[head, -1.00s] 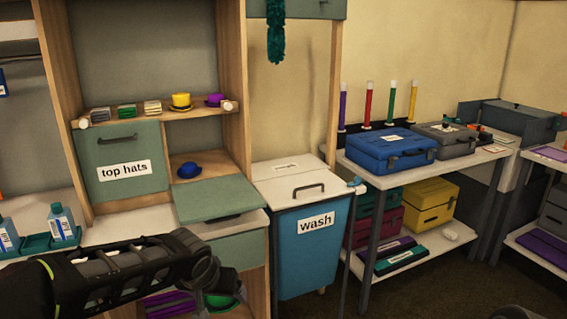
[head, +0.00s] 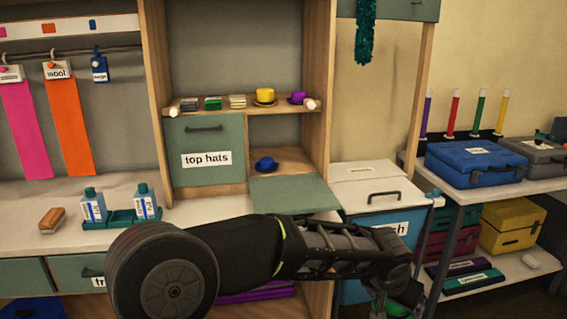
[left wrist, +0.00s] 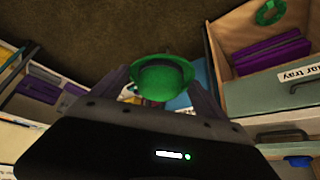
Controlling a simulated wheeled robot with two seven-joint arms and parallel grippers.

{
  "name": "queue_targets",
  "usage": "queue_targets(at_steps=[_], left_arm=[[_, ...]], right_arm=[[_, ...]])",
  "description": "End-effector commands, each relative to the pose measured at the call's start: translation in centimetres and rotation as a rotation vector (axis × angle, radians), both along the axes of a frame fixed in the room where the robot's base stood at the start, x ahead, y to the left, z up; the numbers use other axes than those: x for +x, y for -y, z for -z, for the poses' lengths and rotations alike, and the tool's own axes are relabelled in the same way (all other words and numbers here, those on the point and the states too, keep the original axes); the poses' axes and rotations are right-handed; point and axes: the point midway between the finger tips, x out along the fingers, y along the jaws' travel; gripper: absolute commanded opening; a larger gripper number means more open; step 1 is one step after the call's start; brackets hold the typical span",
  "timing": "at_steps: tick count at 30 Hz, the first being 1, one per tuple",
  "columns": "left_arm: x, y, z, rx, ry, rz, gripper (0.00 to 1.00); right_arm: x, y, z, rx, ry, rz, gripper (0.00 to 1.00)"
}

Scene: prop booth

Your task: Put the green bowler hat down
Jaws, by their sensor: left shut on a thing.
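The green bowler hat (left wrist: 163,78) is held between the two dark fingers of my left gripper (left wrist: 162,90) in the left wrist view. Its rounded side and brim show. In the head view my left gripper (head: 395,305) is at the lower right of centre, in front of the blue wash bin. Only a small green part of the hat (head: 388,308) shows there, at the bottom edge. The gripper is shut on the hat, off any surface that I can see. My right gripper is in neither view.
A blue bowler hat (head: 267,164) sits in an open cubby behind a lowered flap (head: 295,194). The closed "top hats" door (head: 206,158) is beside it. Yellow (head: 265,95) and purple (head: 297,97) hats stand on the shelf above. The wash bin (head: 370,178) has its lid down.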

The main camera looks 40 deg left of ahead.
Motion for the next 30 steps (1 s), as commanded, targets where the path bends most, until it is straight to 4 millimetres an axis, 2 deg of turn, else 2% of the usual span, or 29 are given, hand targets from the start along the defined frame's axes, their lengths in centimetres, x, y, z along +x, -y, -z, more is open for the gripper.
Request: queue_targets(at_steps=[2,5,8,11,15,18,21,25,30], left_arm=[[0.2,-0.7,-0.3,-0.001,-0.001,-0.018,0.46],[0.9,-2.7,-1.0,-0.006,-0.003,-0.073,0.46],[1.8,-6.2,-2.2,-0.011,-0.004,-0.164,0.46],[2.7,-11.0,-3.5,-0.015,-0.007,-0.286,0.46],[3.0,-18.5,-5.4,-0.015,-0.007,-0.47,0.46],[2.6,-23.2,-6.4,-0.011,-0.005,-0.583,0.46],[2.0,-26.5,-7.1,-0.005,-0.003,-0.661,0.46],[1.6,-28.5,-7.4,-0.002,-0.001,-0.71,0.46],[1.6,-28.7,-7.3,-0.001,0.0,-0.715,0.46]], right_arm=[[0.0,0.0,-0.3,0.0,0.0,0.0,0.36],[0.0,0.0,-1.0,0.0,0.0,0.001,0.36],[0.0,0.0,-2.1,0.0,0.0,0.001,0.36],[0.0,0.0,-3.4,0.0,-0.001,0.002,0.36],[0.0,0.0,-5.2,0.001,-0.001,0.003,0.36],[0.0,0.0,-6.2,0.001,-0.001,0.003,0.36],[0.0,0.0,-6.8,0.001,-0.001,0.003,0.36],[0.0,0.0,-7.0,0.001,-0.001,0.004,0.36],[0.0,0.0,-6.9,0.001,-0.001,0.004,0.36]])
